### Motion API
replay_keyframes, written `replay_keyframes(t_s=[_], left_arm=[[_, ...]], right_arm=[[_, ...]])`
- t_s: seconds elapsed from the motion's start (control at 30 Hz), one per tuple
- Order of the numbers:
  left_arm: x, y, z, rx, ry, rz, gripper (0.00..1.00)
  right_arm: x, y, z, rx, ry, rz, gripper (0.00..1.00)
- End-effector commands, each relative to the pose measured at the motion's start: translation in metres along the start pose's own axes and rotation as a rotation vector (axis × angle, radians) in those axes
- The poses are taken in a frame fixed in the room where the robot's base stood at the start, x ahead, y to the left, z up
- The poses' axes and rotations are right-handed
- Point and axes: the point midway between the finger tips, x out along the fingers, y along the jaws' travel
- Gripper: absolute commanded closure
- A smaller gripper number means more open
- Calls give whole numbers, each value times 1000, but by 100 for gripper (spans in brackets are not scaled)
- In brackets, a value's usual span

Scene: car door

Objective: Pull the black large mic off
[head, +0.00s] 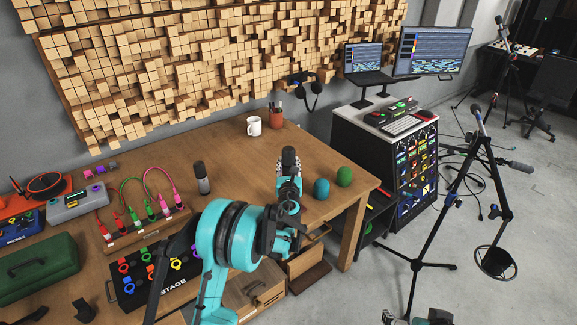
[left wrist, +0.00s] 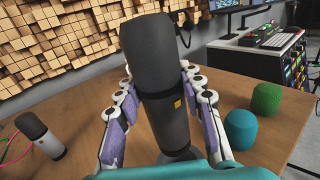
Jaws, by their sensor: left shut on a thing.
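The large black mic (left wrist: 150,50) stands upright, slightly tilted in the left wrist view. It has a dark, rounded top and a grey lower body with a small yellow label. My left gripper (left wrist: 160,88) is shut on it, with one finger on each side. In the head view my left gripper (head: 290,162) is over the right part of the table and hides most of the mic. The mic's foot is partly hidden by my gripper. Only a small piece of what seems to be my right gripper (head: 436,318) shows at the bottom edge of the head view.
A smaller grey mic (head: 202,178) stands on the wooden table (head: 240,160) to the left. A white mug (head: 254,126) stands behind. A mic stand (head: 445,200) is beyond the table.

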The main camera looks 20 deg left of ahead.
Motion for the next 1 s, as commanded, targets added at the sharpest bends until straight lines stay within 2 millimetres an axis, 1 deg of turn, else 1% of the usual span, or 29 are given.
replay_keyframes(t_s=[0.03,1.0], left_arm=[[0,0,4,0,0,0,100],[0,0,44,0,0,0,100]], right_arm=[[-2,0,-1,0,0,0,0],[-20,0,-14,0,0,0,0]])
